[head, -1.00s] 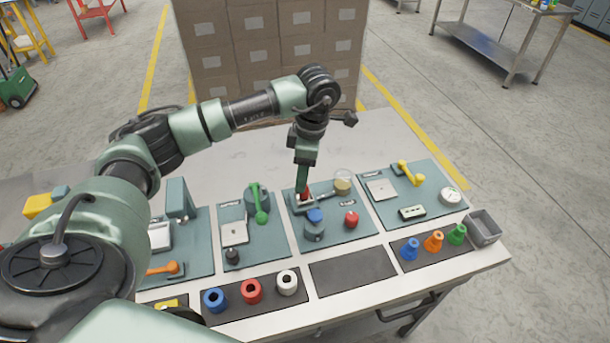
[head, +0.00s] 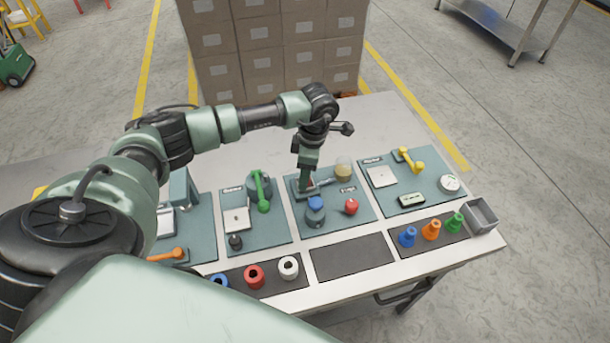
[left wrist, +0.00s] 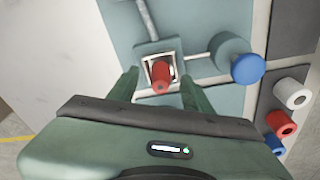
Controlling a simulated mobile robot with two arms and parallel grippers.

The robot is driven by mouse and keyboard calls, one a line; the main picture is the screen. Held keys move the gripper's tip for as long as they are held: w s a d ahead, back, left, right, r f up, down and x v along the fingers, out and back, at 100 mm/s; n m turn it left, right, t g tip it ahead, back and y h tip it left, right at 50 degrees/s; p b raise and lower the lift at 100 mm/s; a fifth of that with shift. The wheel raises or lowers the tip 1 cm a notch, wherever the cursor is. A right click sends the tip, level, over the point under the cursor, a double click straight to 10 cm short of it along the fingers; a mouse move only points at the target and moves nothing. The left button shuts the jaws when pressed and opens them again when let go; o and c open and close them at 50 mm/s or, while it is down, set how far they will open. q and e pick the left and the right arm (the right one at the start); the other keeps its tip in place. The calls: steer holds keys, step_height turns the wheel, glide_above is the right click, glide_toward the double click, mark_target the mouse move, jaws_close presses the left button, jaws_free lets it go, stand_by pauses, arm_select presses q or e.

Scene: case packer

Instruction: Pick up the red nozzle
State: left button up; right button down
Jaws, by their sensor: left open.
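The red nozzle (left wrist: 161,75) stands in a square pale-rimmed holder (left wrist: 145,57) on a teal panel in the left wrist view. In the head view only a sliver of the nozzle (head: 311,184) shows beside my fingers. My left gripper (left wrist: 158,88) is open, with one green finger to each side of the nozzle and no visible contact. In the head view my left gripper (head: 303,187) points down at the holder. I cannot tell how far down the fingers reach. My right gripper is not in view.
A blue-topped cylinder (head: 316,204) and red knob (head: 351,206) stand close by on the panel. Red (head: 254,276) and white (head: 288,267) rings lie on a front mat. Blue, orange and green cones (head: 431,230) stand at right beside a grey bin (head: 482,216). The middle mat (head: 352,257) is empty.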

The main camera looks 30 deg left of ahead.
arm_select(q)
jaws_close()
steer(key=shift+r, duration=0.15)
